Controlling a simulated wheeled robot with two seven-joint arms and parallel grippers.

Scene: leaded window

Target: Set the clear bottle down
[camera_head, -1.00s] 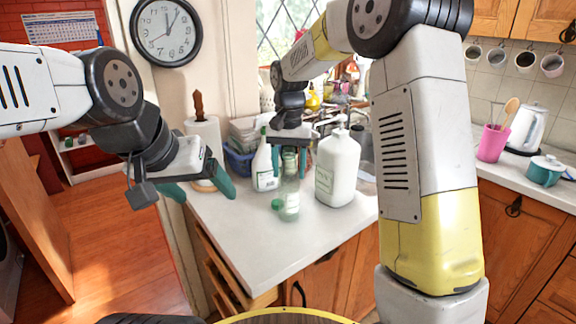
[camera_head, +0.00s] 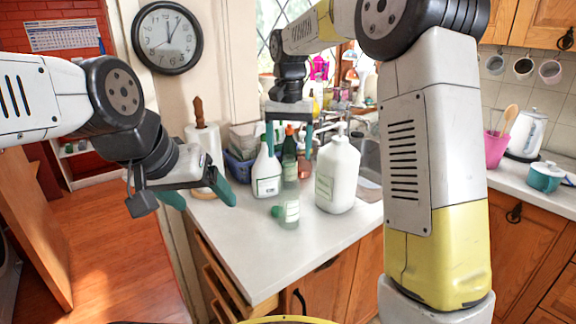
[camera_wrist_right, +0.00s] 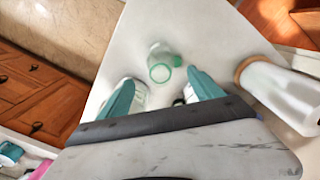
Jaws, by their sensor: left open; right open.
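The clear bottle (camera_head: 291,196) stands upright on the white countertop (camera_head: 250,250), with a pale label on its side. It also shows from above in the right wrist view (camera_wrist_right: 159,66). A green round piece (camera_head: 277,211) is beside its base; I cannot tell if it touches. My right gripper (camera_head: 289,145) is open and empty above the bottle, fingers apart. In the wrist view the bottle lies beyond the open fingertips (camera_wrist_right: 162,86). My left gripper (camera_head: 205,198) is open and empty, to the left by the paper towel stand.
A white spray bottle (camera_head: 266,174) and a large white pump bottle (camera_head: 337,176) stand close on either side. A dark green bottle (camera_head: 289,143) is behind. A paper towel roll (camera_head: 206,145) stands at the left. The front counter is clear.

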